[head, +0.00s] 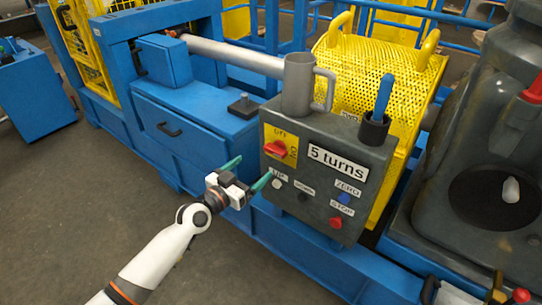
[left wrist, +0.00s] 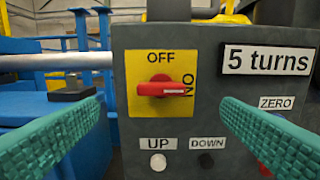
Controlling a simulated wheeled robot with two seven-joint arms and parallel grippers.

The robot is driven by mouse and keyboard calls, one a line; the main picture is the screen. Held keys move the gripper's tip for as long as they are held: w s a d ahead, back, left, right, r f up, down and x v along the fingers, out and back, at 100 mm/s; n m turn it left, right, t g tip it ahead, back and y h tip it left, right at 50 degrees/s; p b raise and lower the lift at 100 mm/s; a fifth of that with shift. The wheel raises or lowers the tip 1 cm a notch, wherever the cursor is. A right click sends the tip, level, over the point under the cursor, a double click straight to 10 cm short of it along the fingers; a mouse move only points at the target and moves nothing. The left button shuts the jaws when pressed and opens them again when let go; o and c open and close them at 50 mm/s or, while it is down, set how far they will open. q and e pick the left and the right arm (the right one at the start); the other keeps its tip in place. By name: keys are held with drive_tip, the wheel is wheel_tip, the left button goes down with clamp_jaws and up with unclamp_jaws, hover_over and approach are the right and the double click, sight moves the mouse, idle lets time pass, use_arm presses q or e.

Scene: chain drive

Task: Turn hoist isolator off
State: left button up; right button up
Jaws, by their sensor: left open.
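The hoist isolator is a red rotary knob (head: 276,149) on a yellow plate (head: 289,139), at the upper left of a dark grey control box (head: 318,165). In the left wrist view the knob (left wrist: 165,89) lies horizontal, in line with the sideways ON mark at its right. OFF is printed above it. My left gripper (head: 252,170) is open and empty in front of the box's left part. In the left wrist view its green fingers stand wide at either side, with the knob ahead between them and apart from both. My right gripper is not in view.
Below the isolator are the white UP button (left wrist: 158,162) and black DOWN button (left wrist: 206,161). A blue ZERO button (head: 344,198) and red STOP button (head: 335,222) sit to the right. A grey mug (head: 297,84) and a cup with a blue-handled tool (head: 374,128) stand on top.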

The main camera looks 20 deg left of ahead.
sight(273, 152)
use_arm(q)
drive_tip(key=b+x, duration=0.1)
drive_tip(key=x, duration=0.8)
drive_tip(key=shift+d+f, duration=0.1)
drive_tip(key=shift+w+d, duration=0.15)
drive_tip(key=shift+w, duration=0.25)
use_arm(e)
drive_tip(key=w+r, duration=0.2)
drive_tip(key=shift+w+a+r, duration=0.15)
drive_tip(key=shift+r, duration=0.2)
use_arm(q)
drive_tip(key=c, duration=1)
